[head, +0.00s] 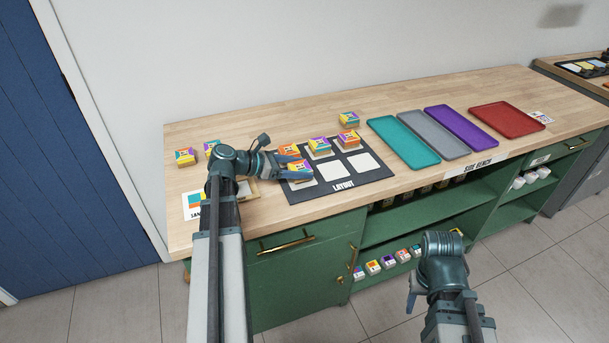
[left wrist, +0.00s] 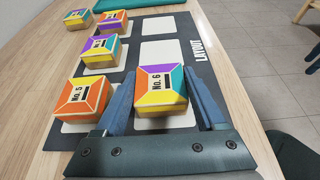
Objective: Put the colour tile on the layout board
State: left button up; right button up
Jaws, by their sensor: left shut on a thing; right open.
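The layout board (head: 375,176) is a dark mat with white squares and the word LAYOUT on the wooden bench. My left gripper (head: 292,171) is over the board's front left corner, shut on a colour tile (head: 299,168). In the left wrist view this tile (left wrist: 161,86) reads No. 6, with orange, purple, teal and yellow faces, between the two fingers. It is over or on a white square; I cannot tell whether it touches. The No. 5 tile (left wrist: 82,97) sits beside it on the board. My right gripper (head: 412,296) is in front of the bench, low and apart from the board.
Two more tiles (head: 319,145) (head: 348,137) sit on the board's back row. One tile (head: 348,118) lies behind the board. Two tiles (head: 185,156) lie at the left. Teal (head: 402,142), grey, purple and red trays lie to the right. Shelves below hold more tiles.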

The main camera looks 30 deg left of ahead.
pick_arm(q)
jog(key=shift+f, duration=0.55)
jog(key=shift+r, duration=0.15)
pick_arm(e)
jog(key=shift+w+d+f, duration=0.1)
jog(key=shift+f, duration=0.35)
pick_arm(q)
jog(key=o, duration=1.4)
jog(key=shift+c, duration=0.2)
jog(key=shift+s+a+r+p, duration=0.2)
jog(key=shift+a+p, duration=0.05)
jog(key=shift+p, duration=0.05)
jog(key=p+v, duration=0.4)
jog(key=v, duration=0.6)
jog(key=shift+s+a+r, duration=0.2)
jog(key=shift+s+a, duration=0.2)
jog(key=shift+s, duration=0.1)
pick_arm(e)
notch_tip(320, 180, up, 5)
jog(key=shift+f, duration=0.2)
